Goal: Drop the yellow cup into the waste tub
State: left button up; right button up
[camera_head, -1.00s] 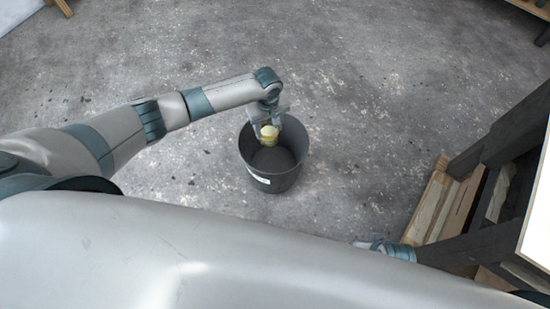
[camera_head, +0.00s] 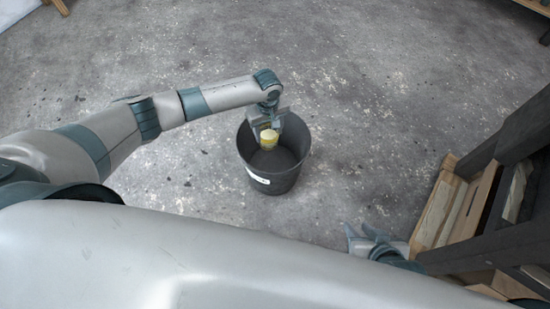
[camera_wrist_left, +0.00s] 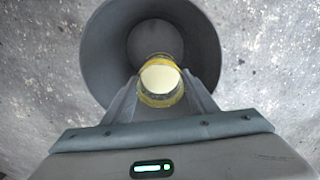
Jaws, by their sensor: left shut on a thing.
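The yellow cup (camera_head: 269,138) is held by my left gripper (camera_head: 265,126), whose fingers are shut on its sides. The cup has a pale, cream-coloured face towards the head camera. The waste tub (camera_head: 272,181) is a dark grey round bucket with a white label, standing on the floor. The cup is at the tub's mouth, inside the rim outline, towards its far side. In the left wrist view the cup (camera_wrist_left: 160,82) sits between the fingers, with the open tub (camera_wrist_left: 110,60) beyond it. My right gripper (camera_head: 362,236) is low, right of the tub, partly hidden by my body.
A dark-legged table (camera_head: 500,150) stands at the right, with wooden pallet-like boards (camera_head: 440,212) beneath it. The speckled grey concrete floor (camera_head: 390,110) around the tub is clear.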

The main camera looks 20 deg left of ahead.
jog(key=shift+a, duration=0.15)
pick_arm(q)
jog(key=o, duration=1.5)
jog(key=shift+c, duration=0.2)
notch_tip(320, 180, up, 17)
jog(key=p, duration=0.3)
jog(key=shift+r+p, duration=0.15)
jog(key=shift+p, duration=0.15)
pick_arm(e)
jog(key=s+d+g, duration=0.1)
jog(key=s+d+h, duration=0.1)
jog(key=d, duration=0.1)
jog(key=s+d+g, duration=0.1)
jog(key=shift+d+f+g+h, duration=0.1)
jog(key=shift+d+g+h, duration=0.2)
jog(key=shift+d+h, duration=0.1)
